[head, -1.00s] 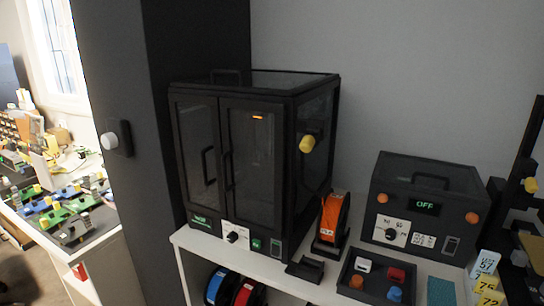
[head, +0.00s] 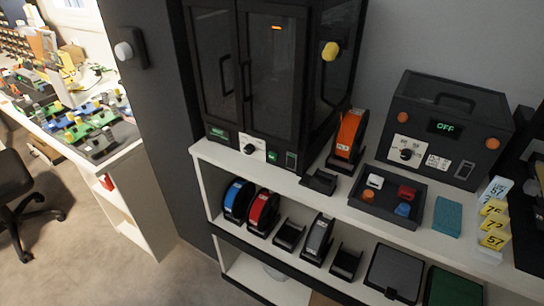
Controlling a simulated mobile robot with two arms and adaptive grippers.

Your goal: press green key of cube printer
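The cube printer (head: 273,60), a dark box-shaped cabinet with two glazed front doors and handles, stands at the left end of the white shelf top. The doors look shut, and a small orange light glows inside. Along its lower front are a small green-lit display (head: 219,132), a white panel with a black knob (head: 250,148) and a small green key (head: 272,156). A dark switch-like part (head: 291,160) sits right of the key. Neither of my grippers is in view.
An orange spool (head: 350,130) stands right of the printer, with a dark tray (head: 372,205) of coloured pieces before it. A dark box reading OFF (head: 455,105) stands farther right. Blue and red spools (head: 263,212) are on the shelf below. Open floor (head: 75,245) lies at lower left.

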